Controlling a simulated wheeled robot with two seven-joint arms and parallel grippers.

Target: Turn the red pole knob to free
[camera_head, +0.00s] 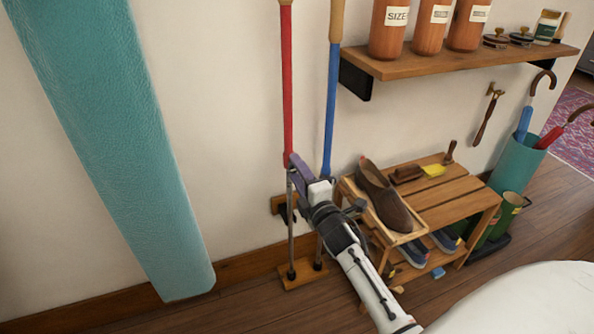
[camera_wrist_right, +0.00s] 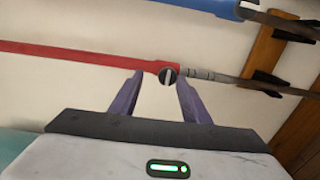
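The red pole (camera_head: 287,85) stands upright against the wall, with a wooden handle on top and a grey metal lower part. It also crosses the right wrist view (camera_wrist_right: 75,55) sideways. The red pole knob (camera_wrist_right: 167,75) is a small round dark knob with a pale stripe, in a red collar where red meets grey. My right gripper (camera_wrist_right: 160,76) is open; its purple fingers reach up either side of the knob, with a gap between. Whether they touch the pole is unclear. In the head view my right gripper (camera_head: 300,168) hides the knob. My left gripper is out of view.
A blue pole (camera_head: 331,110) stands just right of the red one, close to my right gripper. A wooden shoe rack (camera_head: 450,205) with a brown shoe (camera_head: 383,195) is beside my right arm. A shelf (camera_head: 460,62) with jars is above. A teal panel (camera_head: 110,130) fills the left.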

